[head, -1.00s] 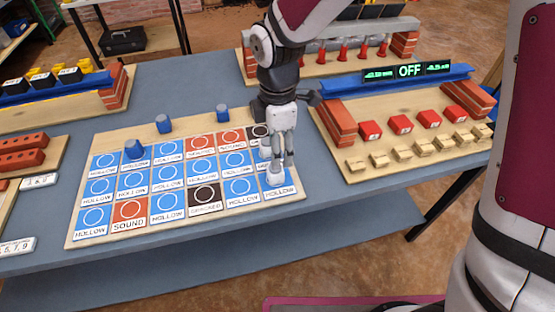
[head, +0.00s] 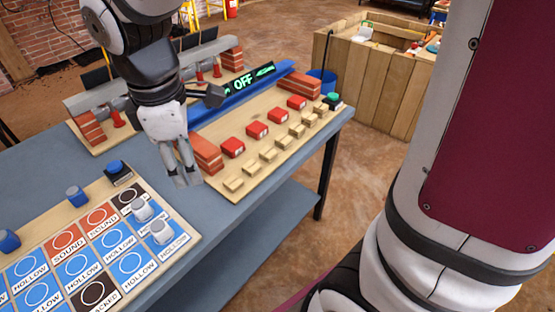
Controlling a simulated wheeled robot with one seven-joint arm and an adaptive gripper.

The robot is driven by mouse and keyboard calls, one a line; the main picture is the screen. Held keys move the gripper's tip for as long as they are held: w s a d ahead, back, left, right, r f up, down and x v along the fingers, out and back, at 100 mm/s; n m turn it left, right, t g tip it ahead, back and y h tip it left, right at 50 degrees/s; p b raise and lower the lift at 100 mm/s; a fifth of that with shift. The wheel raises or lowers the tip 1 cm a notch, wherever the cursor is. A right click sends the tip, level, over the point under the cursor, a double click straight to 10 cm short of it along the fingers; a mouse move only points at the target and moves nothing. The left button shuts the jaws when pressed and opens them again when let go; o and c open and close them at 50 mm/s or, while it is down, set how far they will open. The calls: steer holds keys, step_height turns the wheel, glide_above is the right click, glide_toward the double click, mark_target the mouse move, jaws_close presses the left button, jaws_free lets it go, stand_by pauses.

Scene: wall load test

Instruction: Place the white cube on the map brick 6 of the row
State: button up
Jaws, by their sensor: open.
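Two small white pieces stand on blue HOLLOW tiles in the right column of the map board (head: 190,226). The nearer piece (head: 161,232) is on the front tile, and the farther piece (head: 140,210) is on the tile behind it. I cannot tell which is the white cube, or their exact shape. The row numbers are not readable. My gripper (head: 186,178) is open and empty, pointing down above the table between the map board and the brick wall rig, apart from both white pieces. The left part of the map board is out of view.
Blue pieces (head: 76,196) stand along the board's back edge. To the right is a wooden base with brick stacks (head: 207,153), red blocks (head: 257,130), small wooden blocks (head: 268,154) and a blue beam with an OFF display (head: 250,78). A wooden crate (head: 375,80) stands beyond.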

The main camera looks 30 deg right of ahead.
steer(key=s+d+r+m+t, duration=0.1)
steer(key=s+d+r+m, duration=0.1)
steer(key=s+d+m, duration=0.3)
steer(key=s+d+r+m, duration=0.2)
steer(key=s+d+m, duration=0.3)
steer(key=s+m, duration=0.4)
steer(key=s, duration=0.3)
steer(key=shift+s+d+r+t+y, duration=0.2)
steer(key=shift+s+d+t+y, duration=0.1)
steer(key=shift+t, duration=0.1)
steer(key=shift+r, duration=0.1)
